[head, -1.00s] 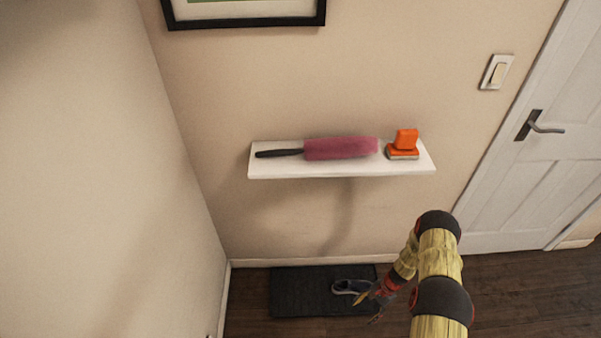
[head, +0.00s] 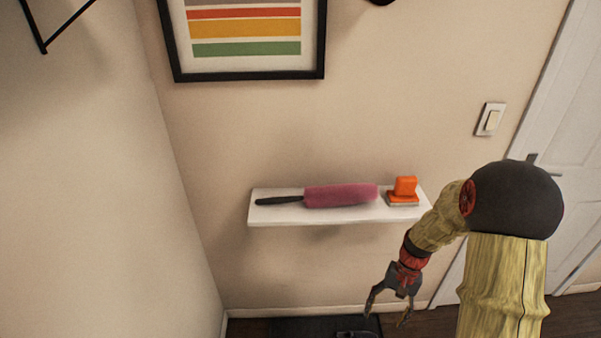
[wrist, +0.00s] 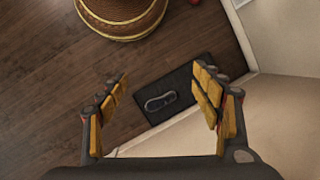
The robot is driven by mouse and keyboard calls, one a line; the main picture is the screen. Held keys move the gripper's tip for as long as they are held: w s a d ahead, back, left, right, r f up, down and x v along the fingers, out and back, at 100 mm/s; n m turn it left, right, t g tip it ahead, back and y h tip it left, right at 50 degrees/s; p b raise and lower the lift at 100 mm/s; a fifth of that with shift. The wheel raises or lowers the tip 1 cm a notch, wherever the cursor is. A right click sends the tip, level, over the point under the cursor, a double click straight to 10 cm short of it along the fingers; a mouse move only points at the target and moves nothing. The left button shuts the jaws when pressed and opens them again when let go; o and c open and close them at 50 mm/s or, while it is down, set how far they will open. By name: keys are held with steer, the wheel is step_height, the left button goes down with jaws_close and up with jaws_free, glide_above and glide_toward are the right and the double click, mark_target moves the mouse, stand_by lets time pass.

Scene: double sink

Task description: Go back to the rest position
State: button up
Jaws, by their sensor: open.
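My gripper (head: 389,312) hangs below and in front of the white shelf in the head view, pointing down. Its fingers are spread apart with nothing between them. In the wrist view the open fingers (wrist: 160,100) frame the floor, with the dark mat (wrist: 190,83) and a shoe (wrist: 160,101) far below. My arm rises on the right side of the head view and hides part of the door.
A framed striped picture (head: 320,50) hangs above. A light switch (head: 490,119) and white door (head: 572,130) are at right. A woven basket (wrist: 122,18) stands on the floor.

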steer(key=s+a+r+n+t, duration=0.1)
steer(key=s+r, duration=0.4)
steer(key=r, duration=0.6)
steer(key=s+a+r+n+t+h, duration=0.1)
steer(key=s+a+r+n+t, duration=0.1)
steer(key=s+r, duration=0.4)
steer(key=s+a+r+n+t+h, duration=0.1)
steer(key=s+a+r+t, duration=0.2)
steer(key=r, duration=1.3)
steer(key=s+t, duration=0.2)
steer(key=s, duration=0.1)
steer(key=shift+n, duration=0.4)
steer(key=shift+s+a, duration=0.1)
steer(key=shift+c, duration=0.9)
